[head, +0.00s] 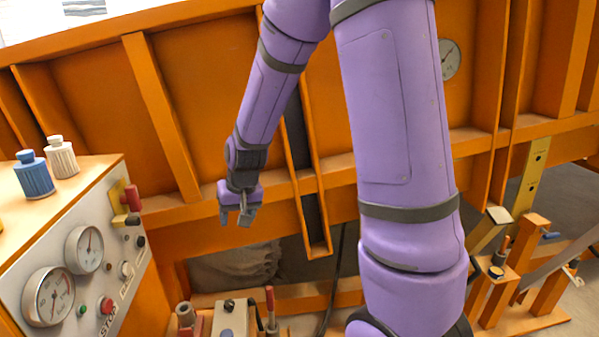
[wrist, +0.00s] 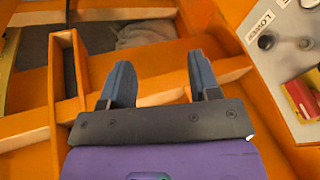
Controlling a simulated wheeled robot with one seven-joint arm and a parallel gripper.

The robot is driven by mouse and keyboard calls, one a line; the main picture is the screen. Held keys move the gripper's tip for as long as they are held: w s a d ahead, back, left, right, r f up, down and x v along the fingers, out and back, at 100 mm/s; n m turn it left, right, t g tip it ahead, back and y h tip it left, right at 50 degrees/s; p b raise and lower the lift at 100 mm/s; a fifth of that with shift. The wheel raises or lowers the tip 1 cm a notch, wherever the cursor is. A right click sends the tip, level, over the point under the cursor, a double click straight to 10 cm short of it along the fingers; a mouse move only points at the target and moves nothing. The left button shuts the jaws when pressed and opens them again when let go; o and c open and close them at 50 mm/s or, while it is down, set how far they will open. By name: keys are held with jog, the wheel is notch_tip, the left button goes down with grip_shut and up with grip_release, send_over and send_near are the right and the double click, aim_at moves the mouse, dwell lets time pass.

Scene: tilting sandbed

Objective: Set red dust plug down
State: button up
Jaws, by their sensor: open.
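My gripper (head: 238,216) hangs in front of the orange frame, right of the control cabinet, pointing down. In the wrist view my gripper (wrist: 160,78) has its two blue-grey fingers wide apart with nothing between them. I cannot make out a red dust plug for certain in either view. A blue ribbed plug (head: 35,177) and a white ribbed plug (head: 62,158) stand upright on the cabinet top, apart from my gripper.
The control cabinet (head: 128,280) at left carries dials, buttons and a red-and-yellow switch (head: 130,198). Orange beams (head: 160,110) stand behind my gripper. A grey box (head: 232,318) and a red lever (head: 270,300) are low in front. A yellow bar (head: 528,180) stands at right.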

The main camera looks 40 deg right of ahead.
jog(key=s+a+r+n+t, duration=0.1)
jog(key=s+a+r+n, duration=0.1)
jog(key=s+r, duration=1.05)
jog(key=s+r+n+t, duration=0.1)
jog(key=s+r, duration=0.6)
jog(key=s, duration=0.5)
jog(key=shift+r+h, duration=0.35)
jog(key=shift+h, duration=0.05)
